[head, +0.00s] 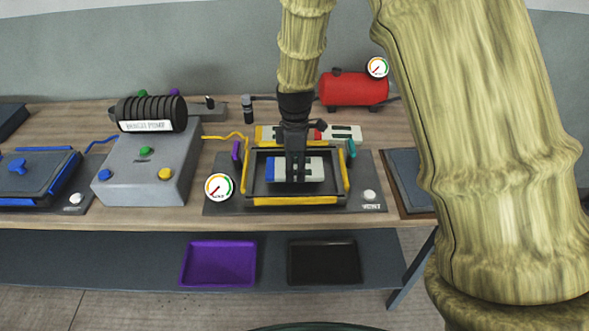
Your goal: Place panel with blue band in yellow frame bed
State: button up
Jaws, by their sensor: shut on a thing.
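The panel with the blue band (313,170) is a white slab with blue on its left end and dark marks on its face. My gripper (296,177) points down and is shut on the middle of this panel. The yellow frame bed (294,201) is a dark bed with a yellow-edged rim. The panel shows inside the rim's outline, roughly level with it. I cannot tell whether it touches the bed floor or hangs just above. The fingers hide part of the panel's middle.
Panels with a yellow band (263,134) and a red band (341,133) lie behind the frame. A purple clamp (236,150), a teal clamp (351,149) and a gauge (218,187) stand close around it. The grey vacuum pump (143,168) is left; a red tank (352,90) is behind.

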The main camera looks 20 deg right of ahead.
aim_at(295, 166)
jog(key=f, duration=0.2)
jog(key=shift+w+f, duration=0.25)
jog(key=shift+f, duration=0.25)
jog(key=shift+s+r, duration=0.15)
jog(key=shift+f, duration=0.2)
jog(key=o, duration=1.1)
jog(key=shift+c, duration=0.2)
notch_tip(295, 166, up, 12)
jog(key=b, duration=0.2)
jog(key=shift+r, duration=0.15)
